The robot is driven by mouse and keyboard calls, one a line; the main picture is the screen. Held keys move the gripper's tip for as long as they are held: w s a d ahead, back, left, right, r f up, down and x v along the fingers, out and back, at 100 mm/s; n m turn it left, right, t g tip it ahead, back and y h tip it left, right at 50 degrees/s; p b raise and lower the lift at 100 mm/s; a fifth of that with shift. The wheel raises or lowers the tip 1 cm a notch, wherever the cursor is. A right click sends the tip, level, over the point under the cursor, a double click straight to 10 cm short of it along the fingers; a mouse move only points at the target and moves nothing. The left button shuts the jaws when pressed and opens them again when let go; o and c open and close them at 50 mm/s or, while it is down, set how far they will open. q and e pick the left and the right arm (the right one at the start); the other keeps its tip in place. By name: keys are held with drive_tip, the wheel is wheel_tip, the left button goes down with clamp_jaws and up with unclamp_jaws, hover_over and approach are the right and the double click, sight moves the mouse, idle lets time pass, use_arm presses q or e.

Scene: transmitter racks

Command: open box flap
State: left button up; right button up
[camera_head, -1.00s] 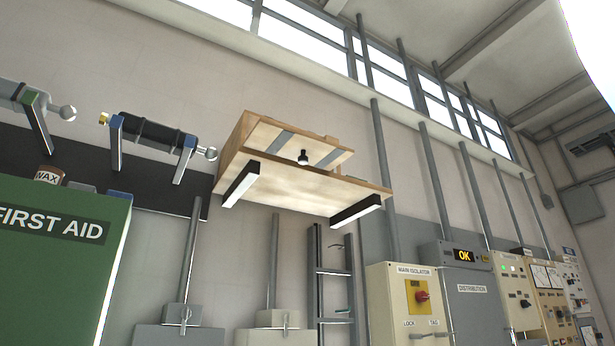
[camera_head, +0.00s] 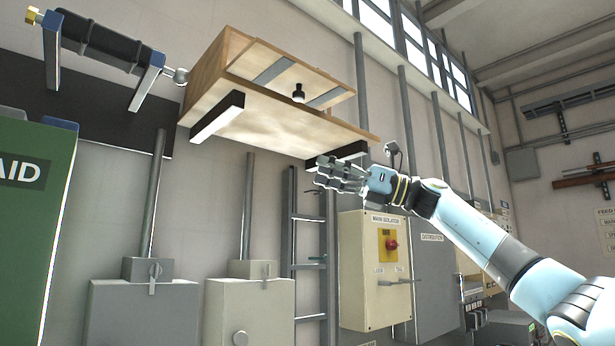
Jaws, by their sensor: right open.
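A wooden box (camera_head: 215,85) is fixed high on the wall on two dark brackets, seen from below. Its front flap (camera_head: 268,65) has two grey strips and a small black knob (camera_head: 299,93). My left gripper is not in view.
A green first-aid cabinet (camera_head: 32,220) stands at the left. A black cylinder (camera_head: 105,43) on blue brackets hangs left of the box. Grey wall boxes (camera_head: 145,310) and the main isolator (camera_head: 372,270) are below. Open air lies in front of the box.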

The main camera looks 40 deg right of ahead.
drive_tip(key=n, duration=0.2)
approach(303, 99)
drive_tip(key=shift+y, duration=0.3)
drive_tip(key=p+x, duration=0.6)
drive_tip(key=x, duration=0.4)
drive_tip(key=shift+w+f, duration=0.15)
drive_tip(key=shift+f, duration=0.05)
drive_tip(key=shift+c, duration=0.8)
clamp_jaws()
